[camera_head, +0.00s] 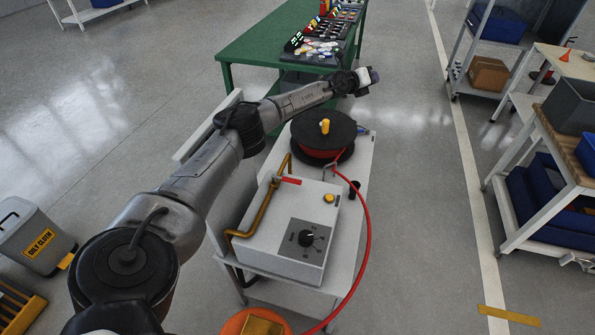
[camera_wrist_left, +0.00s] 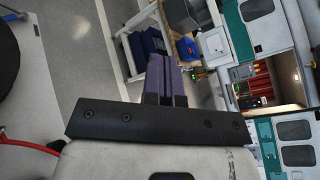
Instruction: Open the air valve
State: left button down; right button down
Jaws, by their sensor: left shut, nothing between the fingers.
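A white box unit (camera_head: 285,232) sits on a white cart, with a black knob (camera_head: 306,238) on a grey panel and a yellow button (camera_head: 328,198). A yellow pipe (camera_head: 262,214) runs along its left side. A small red lever (camera_head: 289,181) lies at the pipe's upper part; I cannot tell for sure that it is the air valve. My left arm reaches over the cart, and its gripper (camera_head: 374,75) is beyond the hose reel, well away from the lever. Its purple-grey fingers (camera_wrist_left: 166,82) are together and empty in the left wrist view. My right gripper is out of view.
A black reel (camera_head: 323,132) with red hose stands at the cart's far end. The red hose (camera_head: 366,225) loops over the cart's right side. A green table (camera_head: 255,48) with small items stands behind. Shelves are at right; the floor between is clear.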

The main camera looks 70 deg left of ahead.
pick_arm(q)
jog(key=s+a+f+m+g+h, duration=0.15)
jog(key=s+a+f+g, duration=0.3)
jog(key=f, duration=0.55)
jog(key=s+d+f+g+h, duration=0.2)
jog(key=s+g, duration=0.4)
jog(key=s, duration=0.3)
jog(key=s+d+f+g+h, duration=0.2)
jog(key=s+f+g+h, duration=0.1)
jog(key=s+g, duration=0.4)
jog(key=s+f, duration=0.1)
jog(key=s, duration=0.2)
jog(key=shift+d+f, duration=0.3)
jog(key=shift+f, duration=0.05)
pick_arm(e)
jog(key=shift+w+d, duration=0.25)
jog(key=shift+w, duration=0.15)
pick_arm(q)
jog(key=shift+s+n+g, duration=0.1)
jog(key=shift+n+g, duration=0.15)
